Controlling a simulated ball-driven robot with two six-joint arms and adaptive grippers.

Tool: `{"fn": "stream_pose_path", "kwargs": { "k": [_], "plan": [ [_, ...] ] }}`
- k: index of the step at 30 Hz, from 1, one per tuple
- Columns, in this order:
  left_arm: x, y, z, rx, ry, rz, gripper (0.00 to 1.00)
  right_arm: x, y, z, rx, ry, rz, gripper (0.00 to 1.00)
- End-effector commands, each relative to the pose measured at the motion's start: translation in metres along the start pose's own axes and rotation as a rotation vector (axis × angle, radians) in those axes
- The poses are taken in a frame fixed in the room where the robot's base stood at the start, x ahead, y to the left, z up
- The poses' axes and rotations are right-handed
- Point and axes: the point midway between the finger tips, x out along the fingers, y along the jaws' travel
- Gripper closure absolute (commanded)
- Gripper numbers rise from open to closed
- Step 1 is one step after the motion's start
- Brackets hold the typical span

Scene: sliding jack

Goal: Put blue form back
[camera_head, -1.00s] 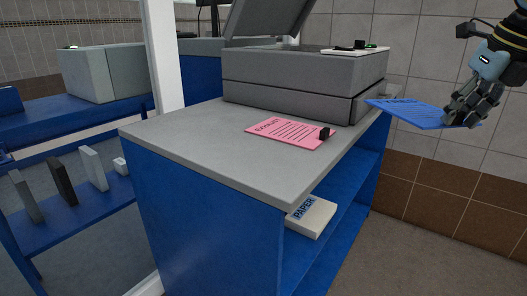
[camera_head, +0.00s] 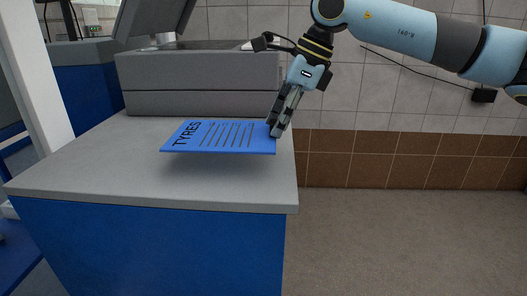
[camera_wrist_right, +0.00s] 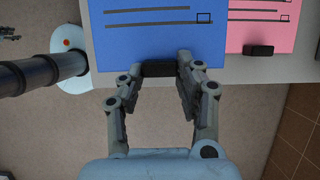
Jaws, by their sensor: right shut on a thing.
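The blue form (camera_head: 222,138), marked TYRES, is above the grey counter top (camera_head: 110,160) in the head view, its shadow on the surface beneath it. My right gripper (camera_head: 274,130) is shut on its right end. In the right wrist view the gripper (camera_wrist_right: 160,72) grips a dark block at the blue form's (camera_wrist_right: 150,30) edge. The pink form (camera_wrist_right: 265,28) with a dark block lies beside the blue form there. In the head view the pink form is hidden.
A grey copier (camera_head: 200,82) with its lid raised stands at the back of the counter. The blue cabinet front (camera_head: 150,245) drops below the counter edge. Open floor (camera_head: 400,235) lies to the right, before a tiled wall (camera_head: 420,155).

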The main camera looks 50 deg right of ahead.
Motion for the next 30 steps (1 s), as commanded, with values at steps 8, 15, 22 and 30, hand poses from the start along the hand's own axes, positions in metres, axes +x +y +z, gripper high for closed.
{"fn": "stream_pose_path", "kwargs": {
  "k": [8,15,22,30],
  "plan": [
    [-0.004,-0.009,-0.022,0.003,0.033,-0.011,0.64,0.026,0.032,0.005,0.003,-0.002,0.000,0.97],
    [-0.009,-0.010,-0.041,0.002,0.061,-0.011,0.64,0.057,0.034,-0.007,0.006,0.000,0.002,0.97],
    [-0.008,-0.010,-0.025,0.003,0.037,-0.010,0.64,0.063,0.033,-0.010,0.002,0.000,-0.002,0.97],
    [-0.006,-0.009,-0.019,0.003,0.029,-0.010,0.64,0.065,0.033,-0.011,0.002,0.000,-0.002,0.57]
  ]
}}
